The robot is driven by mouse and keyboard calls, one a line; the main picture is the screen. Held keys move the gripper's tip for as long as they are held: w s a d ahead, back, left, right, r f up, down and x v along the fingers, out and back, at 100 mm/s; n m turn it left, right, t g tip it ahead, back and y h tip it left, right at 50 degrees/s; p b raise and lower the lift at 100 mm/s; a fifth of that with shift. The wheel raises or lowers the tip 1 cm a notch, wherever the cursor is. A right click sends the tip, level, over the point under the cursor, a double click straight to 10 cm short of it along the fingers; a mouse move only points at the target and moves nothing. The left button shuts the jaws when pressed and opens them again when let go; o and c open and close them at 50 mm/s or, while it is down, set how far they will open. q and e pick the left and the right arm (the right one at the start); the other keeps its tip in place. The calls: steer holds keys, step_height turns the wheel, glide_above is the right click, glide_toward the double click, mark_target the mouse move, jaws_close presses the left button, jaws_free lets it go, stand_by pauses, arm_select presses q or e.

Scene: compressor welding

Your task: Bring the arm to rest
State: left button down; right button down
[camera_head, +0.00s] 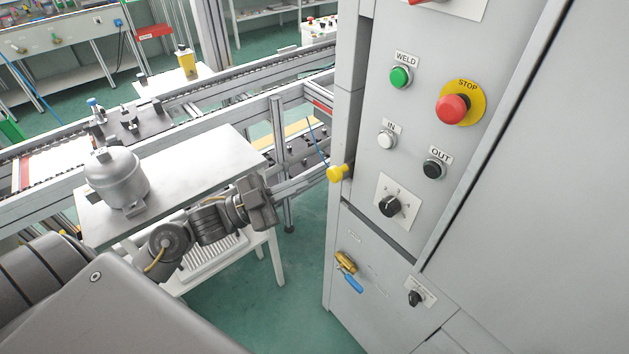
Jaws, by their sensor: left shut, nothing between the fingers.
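My left arm (205,224) comes in from the lower left and reaches out over the near edge of the white table. My left gripper (262,200) is at the table's right corner, in front of the control cabinet and well apart from its buttons. It is shut and holds nothing. The grey compressor (117,180) stands upright on the table, to the left of the gripper and apart from it. My right gripper is not in view.
The white table (205,160) stands before a conveyor line (230,88). The cabinet (390,150) fills the right side, with a green WELD button (400,77), a red STOP button (453,108) and a yellow knob (337,174). Green floor (250,310) is free between table and cabinet.

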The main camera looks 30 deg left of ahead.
arm_select(q)
steer(key=shift+s+a+f, duration=0.1)
steer(key=shift+s+a, duration=0.25)
steer(key=shift+s, duration=0.05)
